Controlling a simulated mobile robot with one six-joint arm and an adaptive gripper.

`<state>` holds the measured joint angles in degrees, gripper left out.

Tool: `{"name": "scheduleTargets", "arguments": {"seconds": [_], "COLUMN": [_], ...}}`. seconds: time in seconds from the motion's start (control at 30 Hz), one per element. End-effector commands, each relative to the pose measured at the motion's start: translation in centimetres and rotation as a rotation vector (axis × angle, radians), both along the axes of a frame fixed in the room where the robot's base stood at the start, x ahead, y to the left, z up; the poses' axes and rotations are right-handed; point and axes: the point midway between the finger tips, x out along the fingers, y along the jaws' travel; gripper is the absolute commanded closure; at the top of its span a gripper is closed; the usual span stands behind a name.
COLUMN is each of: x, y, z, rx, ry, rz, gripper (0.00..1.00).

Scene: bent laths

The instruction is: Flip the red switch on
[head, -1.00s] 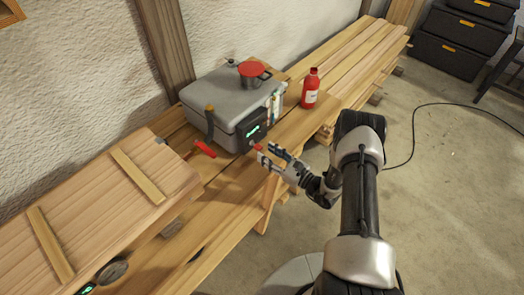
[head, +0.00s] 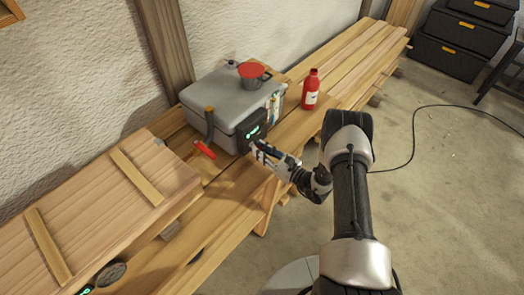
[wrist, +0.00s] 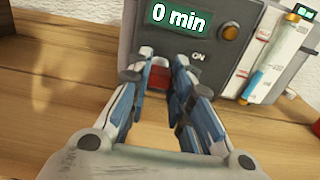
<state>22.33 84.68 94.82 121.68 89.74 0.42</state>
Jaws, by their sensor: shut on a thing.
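The red switch (wrist: 158,76) sits low on the grey box's front panel, beside a label reading "ON" in the wrist view. Its lower part is partly hidden between my fingers, and in the head view my gripper hides it. My gripper (wrist: 158,66) has one fingertip on each side of the switch and is shut on it. In the head view, my gripper (head: 255,149) is at the dark front panel (head: 251,131) of the grey box (head: 222,97). A lit display (wrist: 178,18) above the switch reads "0 min".
A round amber knob or light (wrist: 229,31) is right of the display. A red tool (head: 204,150) and an upright dark hose (head: 209,125) are left of the box. A red bottle (head: 311,90) stands right, and a red-topped pot (head: 251,72) is on the box.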

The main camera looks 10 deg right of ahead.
Motion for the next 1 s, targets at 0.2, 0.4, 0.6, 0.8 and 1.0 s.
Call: {"name": "scheduleTargets", "arguments": {"seconds": [0.2, 0.4, 0.6, 0.8, 1.0], "x": [0.0, 0.1, 0.3, 0.5, 0.5], "y": [0.0, 0.0, 0.2, 0.4, 0.4], "z": [0.0, 0.4, 2.0, 2.4, 2.1], "rx": [0.000, -0.014, -0.113, -0.204, -0.227], "ry": [0.000, 0.018, 0.151, 0.277, 0.311], "rz": [0.000, 0.001, 0.002, 0.002, 0.000], "gripper": [1.00, 1.00, 1.00, 1.00, 1.00]}}
